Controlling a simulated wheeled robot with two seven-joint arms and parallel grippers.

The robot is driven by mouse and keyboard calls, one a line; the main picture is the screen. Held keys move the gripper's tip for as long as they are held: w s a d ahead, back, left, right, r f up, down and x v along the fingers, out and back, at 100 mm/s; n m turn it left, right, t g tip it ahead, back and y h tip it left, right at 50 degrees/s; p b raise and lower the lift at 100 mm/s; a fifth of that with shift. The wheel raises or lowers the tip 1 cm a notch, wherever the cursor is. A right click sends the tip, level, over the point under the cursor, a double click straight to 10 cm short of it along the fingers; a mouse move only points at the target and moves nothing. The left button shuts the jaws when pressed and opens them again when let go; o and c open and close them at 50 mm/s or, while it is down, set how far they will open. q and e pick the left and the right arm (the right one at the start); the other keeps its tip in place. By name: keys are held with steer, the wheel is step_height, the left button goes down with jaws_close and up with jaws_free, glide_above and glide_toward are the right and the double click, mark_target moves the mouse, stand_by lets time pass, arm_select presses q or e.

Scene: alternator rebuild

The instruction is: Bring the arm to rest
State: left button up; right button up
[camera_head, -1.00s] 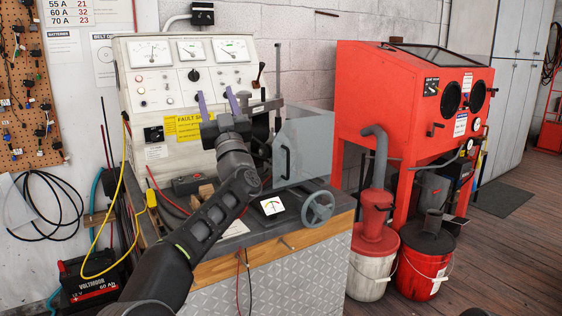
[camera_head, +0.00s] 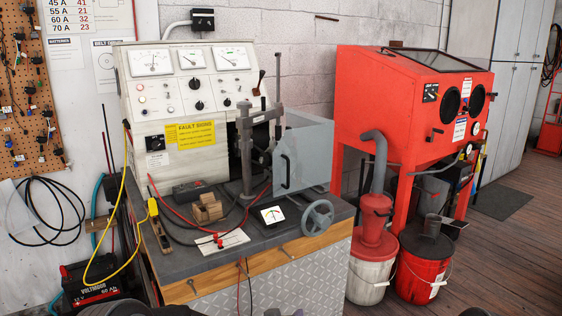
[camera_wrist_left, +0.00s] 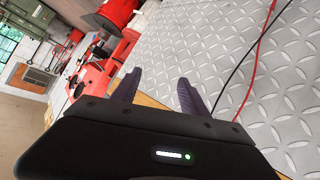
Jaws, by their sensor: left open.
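My left gripper (camera_wrist_left: 160,76) shows in the left wrist view. Its two purple-grey fingers are spread apart with nothing between them. It is low, facing along the bench's diamond-plate front (camera_wrist_left: 225,50), which fills the right of that view. In the head view only dark parts of my own body show at the bottom edge, and I cannot make out the fingers there. My right gripper is not in view.
The test bench (camera_head: 215,262) carries a gauge panel (camera_head: 190,105), a clamp post (camera_head: 246,150) and a handwheel (camera_head: 318,216). Black and red cables hang down its front. A red blast cabinet (camera_head: 395,110) and two buckets (camera_head: 424,275) stand to the right.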

arm_select(q)
steer(key=s+a+f+g+p, duration=0.15)
steer(key=s+f, duration=0.25)
steer(key=s, duration=0.4)
steer(key=s+a+f+n+g, duration=0.1)
steer(key=s+f+g, duration=0.2)
steer(key=s+f, duration=0.35)
steer(key=s+a+f+g+p, duration=0.1)
steer(key=s+a+f+g, duration=0.15)
steer(key=s, duration=0.65)
steer(key=s+a+g+p, duration=0.2)
steer(key=s, duration=0.7)
steer(key=s+a+n+g+p, duration=0.1)
steer(key=s+a+p, duration=0.1)
steer(key=s, duration=0.7)
steer(key=shift+s+g+y, duration=0.3)
steer(key=shift+s+g, duration=0.05)
steer(key=shift+g, duration=0.05)
